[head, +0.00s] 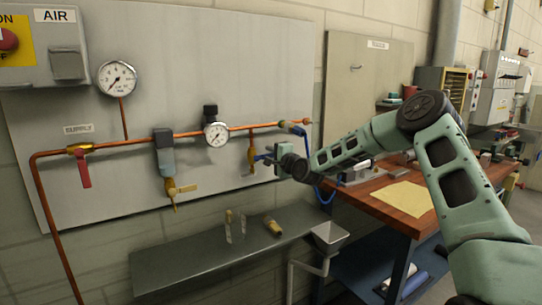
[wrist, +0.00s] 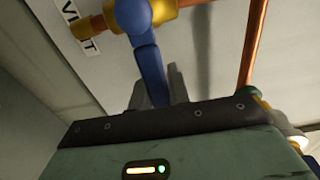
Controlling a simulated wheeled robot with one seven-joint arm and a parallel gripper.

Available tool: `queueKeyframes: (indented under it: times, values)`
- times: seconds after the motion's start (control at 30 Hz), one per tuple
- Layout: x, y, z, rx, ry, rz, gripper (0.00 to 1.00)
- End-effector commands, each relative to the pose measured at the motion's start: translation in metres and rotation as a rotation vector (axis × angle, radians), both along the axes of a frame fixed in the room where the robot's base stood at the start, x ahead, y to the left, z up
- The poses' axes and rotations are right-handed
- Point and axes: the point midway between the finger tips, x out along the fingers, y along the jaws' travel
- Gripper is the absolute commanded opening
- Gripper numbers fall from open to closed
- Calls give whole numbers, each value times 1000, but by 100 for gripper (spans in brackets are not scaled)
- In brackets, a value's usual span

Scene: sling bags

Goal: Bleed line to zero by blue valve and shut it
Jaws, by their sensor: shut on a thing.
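The blue valve's handle (head: 264,157) is on a short branch below the copper pipe at the right of the panel. In the wrist view the blue handle (wrist: 147,58) runs down from a brass body (wrist: 170,8) into my jaws. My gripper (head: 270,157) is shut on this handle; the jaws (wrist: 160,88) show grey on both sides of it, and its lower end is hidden. A line gauge (head: 216,134) sits on the pipe left of the valve, and a larger gauge (head: 117,78) stands higher at left. Their needles are too small to read surely.
A red supply handle (head: 84,170) hangs down at left. A filter (head: 165,160) with a yellow drain handle (head: 182,190) hangs mid-pipe. A grey shelf (head: 190,258) lies below, with a funnel (head: 329,237) beside it. A wooden bench (head: 385,210) stands right.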

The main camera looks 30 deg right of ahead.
Motion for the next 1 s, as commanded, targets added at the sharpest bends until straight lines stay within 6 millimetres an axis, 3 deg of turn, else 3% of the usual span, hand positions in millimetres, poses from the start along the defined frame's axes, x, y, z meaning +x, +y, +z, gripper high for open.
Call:
queueKeyframes:
  times: [0.37, 0.4, 0.47, 0.77, 1.0]
  values:
    - [0, -1, -2, 11, 3, -3, 0]
    - [0, -1, -2, 10, 4, -2, 26]
    - [0, -1, -2, 10, 3, -2, 40]
    - [-1, 0, -1, 7, 2, -1, 40]
    - [-27, -3, -2, 6, 3, -2, 40]
